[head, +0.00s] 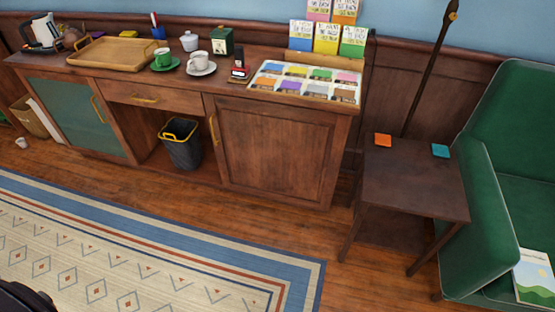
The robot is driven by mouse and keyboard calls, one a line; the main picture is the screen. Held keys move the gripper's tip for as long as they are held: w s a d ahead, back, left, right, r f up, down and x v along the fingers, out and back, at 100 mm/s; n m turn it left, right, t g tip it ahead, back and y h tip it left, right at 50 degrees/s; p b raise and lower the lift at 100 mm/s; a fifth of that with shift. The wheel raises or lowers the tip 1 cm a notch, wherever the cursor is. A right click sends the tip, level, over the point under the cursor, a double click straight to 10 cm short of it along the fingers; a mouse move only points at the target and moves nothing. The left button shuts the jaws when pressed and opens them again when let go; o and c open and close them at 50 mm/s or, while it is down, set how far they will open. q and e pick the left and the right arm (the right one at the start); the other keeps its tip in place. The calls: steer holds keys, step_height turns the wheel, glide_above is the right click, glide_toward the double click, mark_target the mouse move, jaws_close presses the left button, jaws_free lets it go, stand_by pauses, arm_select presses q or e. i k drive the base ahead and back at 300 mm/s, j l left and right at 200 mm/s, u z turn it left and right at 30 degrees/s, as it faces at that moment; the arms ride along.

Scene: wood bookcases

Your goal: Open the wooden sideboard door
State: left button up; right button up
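The wooden sideboard (190,190) stands along the back wall in the head view. Its right wooden door (275,148) is closed flush, with a vertical brass handle (213,130) on its left edge. Its left door has a green panel (72,115) and a brass handle (97,110) on its right side, and it looks closed. A shut drawer (155,95) with a brass pull sits between them, above an open bay. Neither gripper shows. A dark piece at the bottom left corner is probably part of me.
A black bin (180,145) stands in the open bay. A tray (118,53), cups and a sample board (305,83) sit on top. A small side table (415,185) and green armchair (470,205) stand at right. The rug (150,245) and floor before the sideboard are clear.

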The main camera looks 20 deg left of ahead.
mark_target(294, 154)
steer(key=i+j+u, duration=0.15)
steer(key=j, duration=0.25)
steer(key=i+j+u, duration=0.15)
steer(key=j, duration=0.2)
steer(key=i+j+u, duration=0.15)
steer(key=j, duration=0.25)
